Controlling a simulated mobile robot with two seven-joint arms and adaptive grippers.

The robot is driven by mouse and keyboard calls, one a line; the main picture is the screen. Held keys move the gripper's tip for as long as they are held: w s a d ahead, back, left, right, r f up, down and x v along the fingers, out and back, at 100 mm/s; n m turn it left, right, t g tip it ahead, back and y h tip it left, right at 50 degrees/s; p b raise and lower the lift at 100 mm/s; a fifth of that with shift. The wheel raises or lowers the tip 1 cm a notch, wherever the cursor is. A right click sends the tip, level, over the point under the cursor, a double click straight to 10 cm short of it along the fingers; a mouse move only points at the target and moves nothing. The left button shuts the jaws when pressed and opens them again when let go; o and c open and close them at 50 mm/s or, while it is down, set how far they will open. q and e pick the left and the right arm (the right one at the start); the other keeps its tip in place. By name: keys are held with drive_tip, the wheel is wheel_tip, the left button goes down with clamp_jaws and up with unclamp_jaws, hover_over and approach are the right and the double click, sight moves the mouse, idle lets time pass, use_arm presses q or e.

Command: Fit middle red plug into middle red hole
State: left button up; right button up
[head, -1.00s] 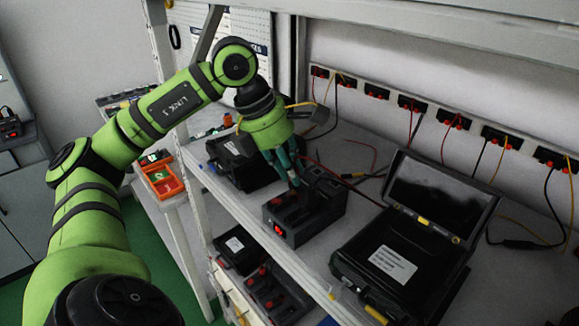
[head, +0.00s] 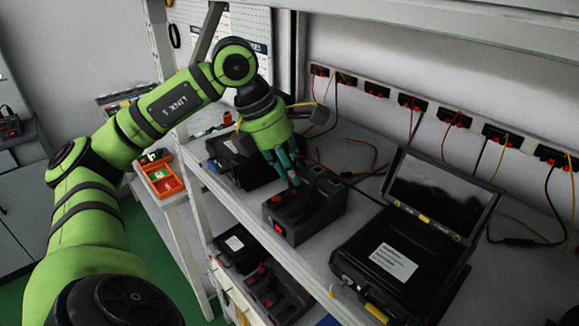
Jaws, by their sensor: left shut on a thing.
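My left gripper (head: 293,172) comes down over the dark test unit (head: 303,208) on the shelf. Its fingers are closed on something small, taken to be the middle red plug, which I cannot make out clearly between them. The fingertips are at the top of the unit, near its middle. Red spots show on the unit's top and front, left of the fingers. The middle red hole is hidden or too small to tell, so I cannot tell whether the plug touches it. My right gripper is not in view.
An open black case (head: 404,252) stands right of the unit, and another black case (head: 240,160) stands left behind it. Cables run from the wall socket strip (head: 411,103) down to the shelf. More units (head: 277,293) sit on the lower shelf. An orange bin (head: 163,182) is at left.

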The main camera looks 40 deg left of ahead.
use_arm(q)
drive_tip(key=shift+f+b, duration=0.95)
drive_tip(key=shift+f, duration=0.2)
idle(0.9)
drive_tip(key=o, duration=1)
drive_tip(key=o, duration=0.4)
drive_tip(key=shift+r+p, duration=2.75)
drive_tip(key=shift+r, duration=0.05)
